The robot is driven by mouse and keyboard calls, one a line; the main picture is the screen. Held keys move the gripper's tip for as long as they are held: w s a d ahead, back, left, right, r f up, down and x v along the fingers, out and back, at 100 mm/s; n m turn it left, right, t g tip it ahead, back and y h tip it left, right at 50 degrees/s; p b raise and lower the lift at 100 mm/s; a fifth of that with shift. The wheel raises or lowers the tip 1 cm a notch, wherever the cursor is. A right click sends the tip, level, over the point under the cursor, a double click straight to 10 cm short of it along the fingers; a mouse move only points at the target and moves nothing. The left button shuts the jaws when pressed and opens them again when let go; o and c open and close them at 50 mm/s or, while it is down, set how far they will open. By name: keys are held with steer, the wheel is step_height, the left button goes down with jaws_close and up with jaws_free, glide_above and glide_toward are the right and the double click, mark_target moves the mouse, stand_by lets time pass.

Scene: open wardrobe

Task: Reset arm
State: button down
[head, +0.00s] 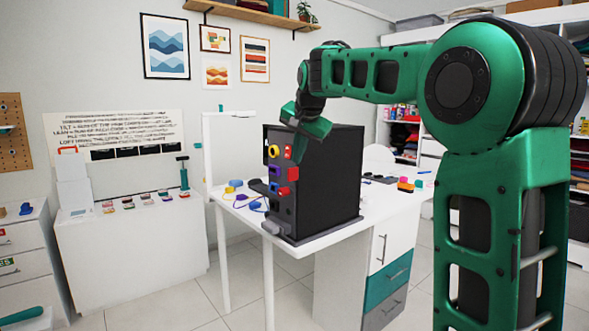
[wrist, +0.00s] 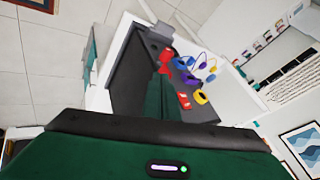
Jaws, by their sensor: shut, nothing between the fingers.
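My green arm reaches in from the right of the head view, with its forearm running left and its wrist bent down. My gripper (head: 300,146) is shut and empty, pointing down in front of the upper part of a black box (head: 334,183). I cannot tell whether it touches the box. The box stands on a white table, with yellow, red, purple and blue parts on its left face.
The white table (head: 238,213) holds small coloured items left and right of the box. A white cabinet (head: 130,245) stands at the left against the wall, and shelves (head: 405,125) stand behind my arm. Tiled floor (head: 200,300) is open in front.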

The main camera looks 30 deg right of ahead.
steer(key=shift+v, duration=0.9)
steer(key=s+d+f+n+g, duration=0.1)
steer(key=s+d+f+g, duration=0.15)
steer(key=s+f, duration=0.75)
steer(key=s+d+f+n+g, duration=0.15)
steer(key=s+d+f, duration=0.35)
steer(key=s, duration=0.8)
steer(key=s+a+f+n+g+y, duration=0.1)
steer(key=s+a+f, duration=0.1)
steer(key=s+f, duration=0.5)
steer(key=s+a+f+n+g, duration=0.1)
steer(key=s+a+f+g, duration=0.1)
steer(key=s+f, duration=0.6)
steer(key=s, duration=0.7)
steer(key=shift+y, duration=0.4)
steer(key=shift+n, duration=0.25)
steer(key=shift+w+f, duration=0.2)
steer(key=shift+w, duration=0.5)
